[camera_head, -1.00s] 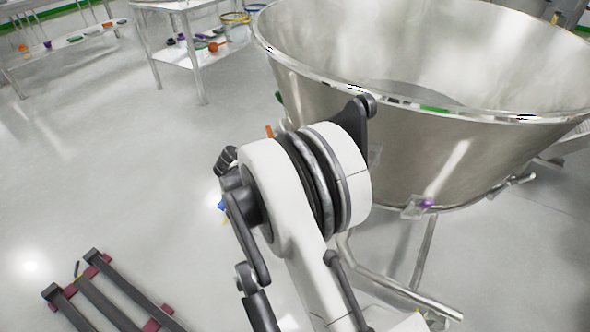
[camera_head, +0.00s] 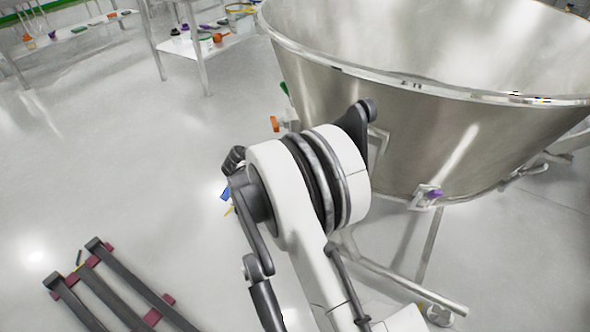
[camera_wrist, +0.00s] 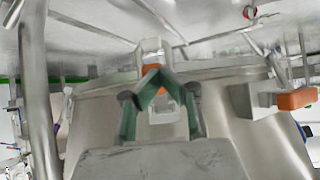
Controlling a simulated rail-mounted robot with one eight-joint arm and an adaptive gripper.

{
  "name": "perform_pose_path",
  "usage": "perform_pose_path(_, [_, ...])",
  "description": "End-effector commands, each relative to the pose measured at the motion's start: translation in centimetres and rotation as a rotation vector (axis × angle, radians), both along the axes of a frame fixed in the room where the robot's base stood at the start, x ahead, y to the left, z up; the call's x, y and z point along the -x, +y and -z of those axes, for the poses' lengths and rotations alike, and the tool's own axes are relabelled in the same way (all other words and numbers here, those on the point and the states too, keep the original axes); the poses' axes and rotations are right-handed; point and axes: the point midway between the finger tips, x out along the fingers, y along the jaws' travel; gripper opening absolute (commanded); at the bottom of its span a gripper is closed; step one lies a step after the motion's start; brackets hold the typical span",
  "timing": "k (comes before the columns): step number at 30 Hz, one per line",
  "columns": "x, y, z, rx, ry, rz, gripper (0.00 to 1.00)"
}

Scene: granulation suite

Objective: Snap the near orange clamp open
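My gripper (camera_wrist: 160,82) shows in the wrist view with its green-padded fingers bent inward, the tips close together. The near orange clamp (camera_wrist: 152,70) shows at and just behind the fingertips, in front of a pale bracket on the steel vessel (camera_wrist: 225,72). The fingers partly cover it, so I cannot tell whether they grip it. A second orange clamp (camera_wrist: 297,99) sits on a block to the right, apart from the fingers. In the head view my arm hides the gripper. An orange clamp (camera_head: 274,124) shows there left of the large steel vessel (camera_head: 440,135).
A purple clamp (camera_head: 433,193) is on the vessel's lower side. A thick steel post (camera_wrist: 38,90) stands left of my gripper in the wrist view. A dark rack (camera_head: 115,285) lies at lower left. A shelf table (camera_head: 205,48) stands behind; open floor lies between.

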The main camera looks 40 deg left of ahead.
Motion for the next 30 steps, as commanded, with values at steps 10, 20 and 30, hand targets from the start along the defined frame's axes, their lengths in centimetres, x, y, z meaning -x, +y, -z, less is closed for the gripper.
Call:
perform_pose_path(10, [-0.1, -0.1, 0.1, 0.000, 0.001, 0.001, 0.00])
perform_pose_path(20, [0.4, -0.2, -1.0, 0.001, 0.000, 0.004, 0.00])
perform_pose_path(30, [5.1, 0.6, -1.7, -0.001, -0.001, 0.007, 0.00])
